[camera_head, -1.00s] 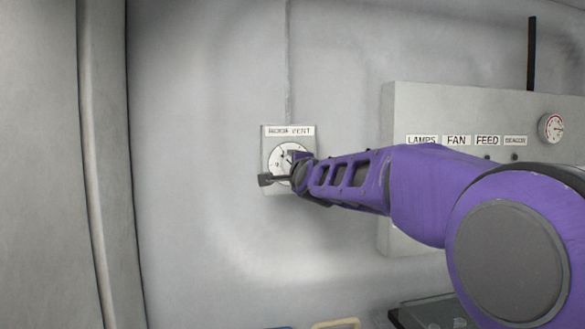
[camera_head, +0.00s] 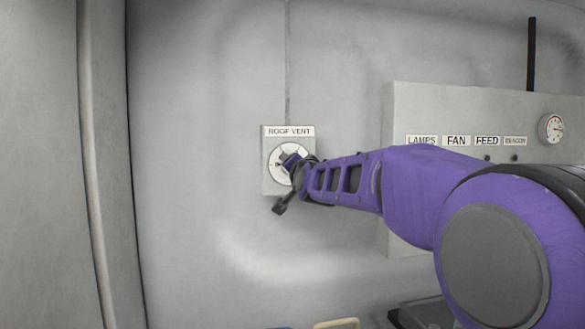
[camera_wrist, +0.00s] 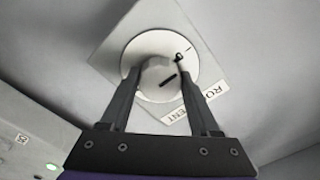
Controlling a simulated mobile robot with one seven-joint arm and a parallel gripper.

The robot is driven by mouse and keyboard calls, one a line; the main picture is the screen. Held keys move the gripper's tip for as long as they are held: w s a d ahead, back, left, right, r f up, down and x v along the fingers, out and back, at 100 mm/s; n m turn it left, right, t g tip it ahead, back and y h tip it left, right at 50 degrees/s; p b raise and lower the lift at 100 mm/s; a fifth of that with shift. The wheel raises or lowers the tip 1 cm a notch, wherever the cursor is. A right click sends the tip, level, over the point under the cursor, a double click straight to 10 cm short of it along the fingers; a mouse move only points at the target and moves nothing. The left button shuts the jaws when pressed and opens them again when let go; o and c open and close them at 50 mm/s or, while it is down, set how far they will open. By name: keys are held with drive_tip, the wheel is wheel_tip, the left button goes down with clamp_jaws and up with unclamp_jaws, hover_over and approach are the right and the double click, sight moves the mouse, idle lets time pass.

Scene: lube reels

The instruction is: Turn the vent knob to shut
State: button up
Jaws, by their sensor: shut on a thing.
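The roof vent plate (camera_head: 270,182) is a square light-grey box on the wall with a "ROOF VENT" label and a round white dial (camera_head: 279,174). In the wrist view the grey round knob (camera_wrist: 158,84) sits mid-dial, with a black line on its face. My gripper (camera_wrist: 157,68) has one finger on each side of the knob and is shut on it. The wrist view shows the plate and label tilted relative to my gripper. In the head view my wrist covers the knob and the dial's right part. A small black mark (camera_wrist: 180,57) shows on the dial near the right finger.
A grey panel (camera_head: 400,110) to the right carries labels for lamps, fan, feed and beacon, and a round gauge (camera_head: 551,128). My forearm crosses in front of its lower left. A vertical pipe (camera_head: 88,150) runs at the left. The wall between is clear.

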drive_tip(key=shift+r+n, duration=0.15)
drive_tip(key=shift+n, duration=0.15)
drive_tip(key=o, duration=1)
drive_tip(key=shift+c, duration=0.2)
drive_tip(key=o, duration=0.4)
